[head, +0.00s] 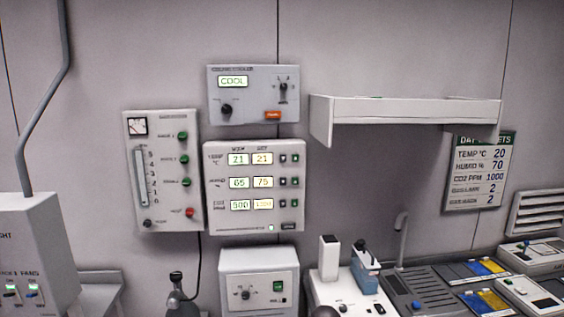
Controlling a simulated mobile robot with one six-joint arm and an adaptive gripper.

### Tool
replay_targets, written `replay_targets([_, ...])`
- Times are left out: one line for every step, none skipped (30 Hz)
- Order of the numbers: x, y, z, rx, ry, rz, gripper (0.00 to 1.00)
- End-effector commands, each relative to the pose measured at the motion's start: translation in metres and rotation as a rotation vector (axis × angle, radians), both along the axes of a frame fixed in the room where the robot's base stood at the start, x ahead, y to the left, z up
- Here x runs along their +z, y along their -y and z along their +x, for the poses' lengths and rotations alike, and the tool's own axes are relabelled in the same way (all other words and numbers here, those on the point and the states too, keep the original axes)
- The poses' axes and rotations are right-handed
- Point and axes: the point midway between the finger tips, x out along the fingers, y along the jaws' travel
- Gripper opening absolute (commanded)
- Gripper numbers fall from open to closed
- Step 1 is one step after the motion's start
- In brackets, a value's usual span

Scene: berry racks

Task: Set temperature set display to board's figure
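The climate panel (254,221) is a pale box on the wall with three rows of displays. In its top row the left display (237,159) reads 21 in green and the temperature set display (262,158) reads 21 in yellow. Two small dark buttons, a left one (283,158) and a right one (295,158), sit beside it. The targets board (480,172) hangs on the wall at the right, partly covered at its top by the shelf. It reads temp 20, humid 70, CO2 1000. I cannot make out my gripper.
A controller reading COOL (252,107) is mounted above the panel, and a gauge box (164,200) with green and red knobs is at its left. A white shelf (400,109) juts out at the right. Several devices crowd the lower right. The wall before the panel is unobstructed.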

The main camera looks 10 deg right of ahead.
Motion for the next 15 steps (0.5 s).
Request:
replay_targets([0.0000, 0.0000, 0.0000, 0.000, 0.000, 0.000, 0.40])
replay_targets([0.0000, 0.0000, 0.0000, 0.000, 0.000, 0.000, 0.40])
replay_targets([0.0000, 0.0000, 0.0000, 0.000, 0.000, 0.000, 0.40])
replay_targets([0.0000, 0.0000, 0.0000, 0.000, 0.000, 0.000, 0.40])
replay_targets([0.0000, 0.0000, 0.0000, 0.000, 0.000, 0.000, 0.40])
replay_targets([0.0000, 0.0000, 0.0000, 0.000, 0.000, 0.000, 0.40])
replay_targets([0.0000, 0.0000, 0.0000, 0.000, 0.000, 0.000, 0.40])
replay_targets([0.0000, 0.0000, 0.0000, 0.000, 0.000, 0.000, 0.40])
replay_targets([0.0000, 0.0000, 0.0000, 0.000, 0.000, 0.000, 0.28])
replay_targets([0.0000, 0.0000, 0.0000, 0.000, 0.000, 0.000, 0.19])
replay_targets([0.0000, 0.0000, 0.0000, 0.000, 0.000, 0.000, 0.10])
replay_targets([0.0000, 0.0000, 0.0000, 0.000, 0.000, 0.000, 0.00])
replay_targets([0.0000, 0.0000, 0.0000, 0.000, 0.000, 0.000, 0.00])
replay_targets([0.0000, 0.0000, 0.0000, 0.000, 0.000, 0.000, 0.00])
replay_targets([0.0000, 0.0000, 0.0000, 0.000, 0.000, 0.000, 0.00])
